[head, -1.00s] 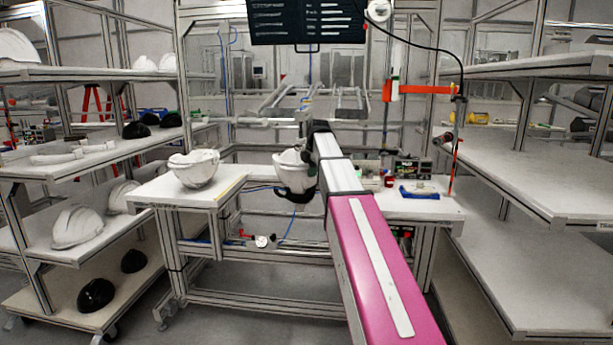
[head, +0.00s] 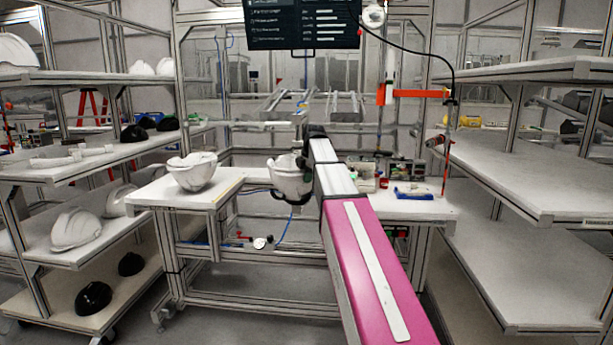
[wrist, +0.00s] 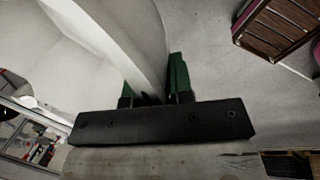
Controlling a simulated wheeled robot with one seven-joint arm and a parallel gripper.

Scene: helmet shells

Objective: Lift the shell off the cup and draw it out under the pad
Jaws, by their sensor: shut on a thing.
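A white helmet shell (head: 287,185) is in the middle of the head view, at the gap between the two bench tops, with a dark curved part, perhaps the cup, at its underside (head: 294,200). I cannot tell whether shell and dark part touch. My gripper is hidden behind my arm in the head view. In the wrist view my gripper (wrist: 156,82) is shut on the shell's wall (wrist: 138,58), with a green finger on each side. The pad is not clearly identifiable; pale bars lie above the shell.
Another white shell (head: 192,172) sits on the left bench top (head: 160,196). The right bench top (head: 425,207) holds a blue tray (head: 414,193) and small items. Shelving with helmets stands at left; mostly empty shelves (head: 500,175) stand at right.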

